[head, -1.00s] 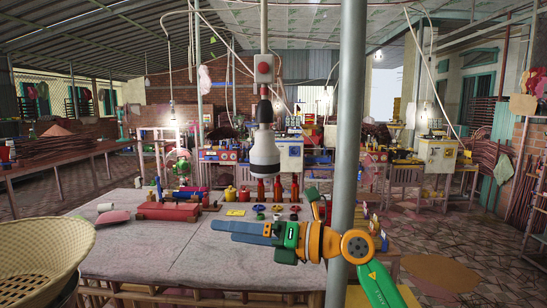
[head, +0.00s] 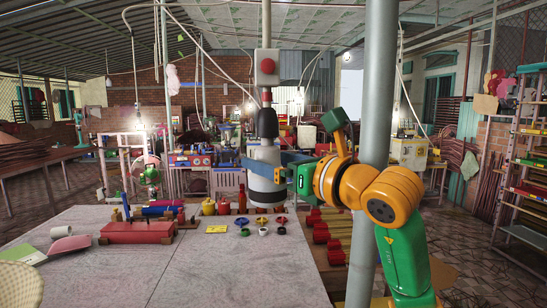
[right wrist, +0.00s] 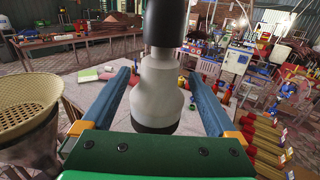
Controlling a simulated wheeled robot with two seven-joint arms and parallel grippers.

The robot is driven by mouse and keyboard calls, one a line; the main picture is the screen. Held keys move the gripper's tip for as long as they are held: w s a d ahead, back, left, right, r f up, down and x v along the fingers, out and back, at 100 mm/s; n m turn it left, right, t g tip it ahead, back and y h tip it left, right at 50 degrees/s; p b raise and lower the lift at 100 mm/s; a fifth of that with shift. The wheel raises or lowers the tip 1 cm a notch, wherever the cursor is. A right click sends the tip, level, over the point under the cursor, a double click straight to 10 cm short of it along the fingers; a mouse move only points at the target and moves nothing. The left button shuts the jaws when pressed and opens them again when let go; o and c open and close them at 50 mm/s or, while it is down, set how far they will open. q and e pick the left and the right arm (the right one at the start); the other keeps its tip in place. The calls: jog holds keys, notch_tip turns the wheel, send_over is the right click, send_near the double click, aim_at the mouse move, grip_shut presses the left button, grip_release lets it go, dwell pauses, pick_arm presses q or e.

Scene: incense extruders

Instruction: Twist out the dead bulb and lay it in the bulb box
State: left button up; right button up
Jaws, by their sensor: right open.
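The bulb (head: 266,182), pale grey-white with a dark lower end, hangs upright from a black socket (head: 266,123) over the table. My right gripper (head: 264,160) is at the bulb's height, with its blue fingers reaching across it. In the right wrist view the bulb (right wrist: 157,92) stands between the two spread fingers of the gripper (right wrist: 159,76), with a gap on each side. A long red box-like thing (head: 138,232) lies on the table at left; I cannot tell whether it is the bulb box. My left gripper is not in view.
The grey-topped table (head: 200,275) holds red and yellow bottles and several small coloured rings (head: 263,221). A grey pole (head: 376,110) stands close by my right arm. A woven basket (head: 18,284) is at lower left. The table's front middle is clear.

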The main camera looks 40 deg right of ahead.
aim_at(260, 158)
jog(key=w, duration=0.2)
jog(key=w+p, duration=0.1)
jog(key=w, duration=0.2)
jog(key=shift+w+a+f, duration=0.1)
jog(key=shift+a+f, duration=0.05)
jog(key=shift+a, duration=0.05)
jog(key=shift+s, duration=0.25)
jog(key=shift+c, duration=1.2)
jog(key=shift+s, duration=0.15)
jog(key=c, duration=0.3)
grip_shut()
jog(key=shift+c, duration=0.5)
grip_release()
jog(key=c, duration=0.6)
jog(key=shift+d+m+h, duration=0.15)
jog(key=shift+m+h, duration=0.35)
jog(key=shift+h, duration=0.3)
jog(key=shift+c, duration=0.2)
